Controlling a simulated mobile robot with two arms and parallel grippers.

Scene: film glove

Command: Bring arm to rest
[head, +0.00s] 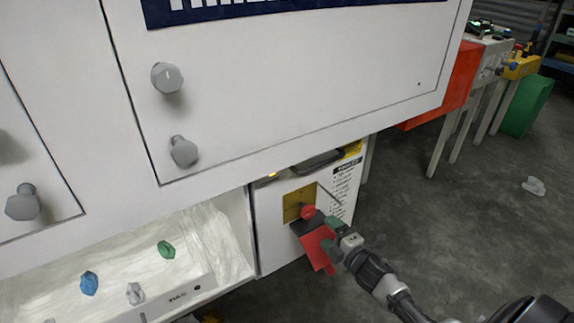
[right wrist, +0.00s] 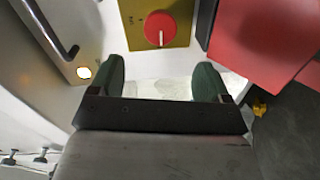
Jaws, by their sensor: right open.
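My right gripper (head: 330,234) reaches in from the lower right in the head view, in front of the white machine's side panel. In the right wrist view its two green fingertips (right wrist: 165,80) stand wide apart with nothing between them. A red round knob (head: 308,212) on a yellow plate (head: 291,205) sits just beyond the fingers. In the right wrist view the red knob (right wrist: 160,29) is ahead of the fingertips, apart from them, with its white mark near vertical. My left gripper is not in view.
A red flap (head: 318,250) hangs close beside the right gripper. A white cabinet (head: 290,90) with grey knobs overhangs a tray (head: 215,235) holding small green, blue and grey pieces. A dark handle (right wrist: 55,30) is at the wrist view's upper left. Open floor (head: 430,230) lies to the right.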

